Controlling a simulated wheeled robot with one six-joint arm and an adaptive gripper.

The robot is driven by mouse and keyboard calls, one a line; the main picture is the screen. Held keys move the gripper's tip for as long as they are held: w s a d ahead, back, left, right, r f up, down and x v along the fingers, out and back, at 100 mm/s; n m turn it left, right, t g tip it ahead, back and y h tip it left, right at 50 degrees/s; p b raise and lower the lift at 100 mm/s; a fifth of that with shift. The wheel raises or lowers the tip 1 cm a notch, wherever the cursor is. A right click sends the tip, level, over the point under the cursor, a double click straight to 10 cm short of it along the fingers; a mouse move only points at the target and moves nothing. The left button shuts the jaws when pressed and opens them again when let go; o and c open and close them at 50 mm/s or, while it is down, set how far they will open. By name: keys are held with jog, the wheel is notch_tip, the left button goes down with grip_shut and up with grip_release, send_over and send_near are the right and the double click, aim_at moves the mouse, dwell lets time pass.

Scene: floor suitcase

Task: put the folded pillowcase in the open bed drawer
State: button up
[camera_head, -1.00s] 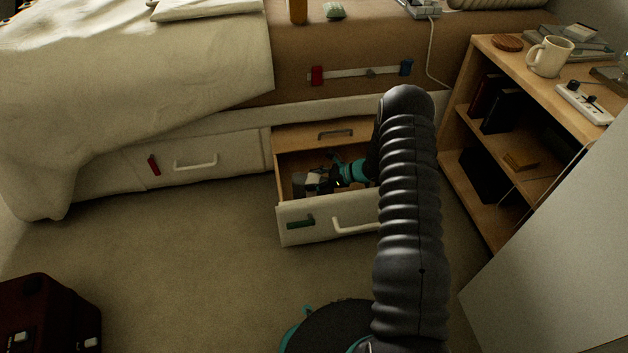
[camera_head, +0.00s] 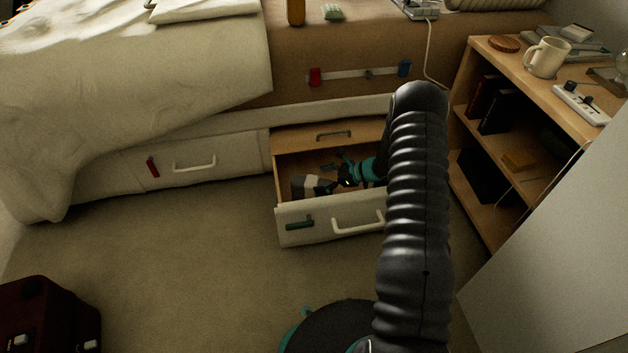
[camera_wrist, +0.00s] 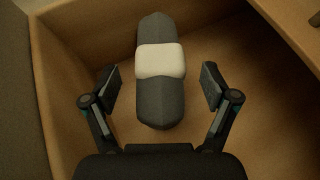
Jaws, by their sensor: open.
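A dark grey, rounded bundle with a pale band around its middle, which seems to be the folded pillowcase (camera_wrist: 160,95), lies on the floor of the open bed drawer (camera_head: 330,223). In the head view the bundle (camera_head: 305,186) shows small at the drawer's left side. My gripper (camera_wrist: 160,84) is open, with one finger on each side of the bundle and visible gaps between. In the head view my gripper (camera_head: 335,181) is inside the drawer, at the bundle's right. My arm hides the drawer's right end.
A closed drawer (camera_head: 225,160) is to the left under the bed. A wooden shelf unit (camera_head: 464,125) with a mug (camera_head: 547,57) stands at the right. A dark red suitcase (camera_head: 50,315) is at the lower left. The carpet (camera_head: 190,260) between is clear.

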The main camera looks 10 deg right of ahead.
jog(key=v, duration=0.8)
jog(key=s+a+r+n+g+h, duration=0.1)
jog(key=s+a+r+n, duration=0.25)
jog(key=r, duration=0.45)
jog(key=s+a+r+n+g+h, duration=0.2)
jog(key=s+r+n, duration=0.2)
jog(key=r, duration=0.5)
jog(key=s+a+r+n+g+h, duration=0.1)
jog(key=s+a+r+n, duration=0.25)
jog(key=r, duration=0.45)
jog(key=s+r+n+t+h, duration=0.2)
jog(key=s+r+n, duration=0.4)
jog(key=s, duration=0.6)
jog(key=s+r+n+t+h, duration=0.2)
jog(key=s+r+n+h, duration=0.3)
jog(key=s, duration=0.7)
jog(key=shift+d+r+n+p, duration=0.35)
jog(key=shift+r+n, duration=0.15)
jog(key=shift+r, duration=0.3)
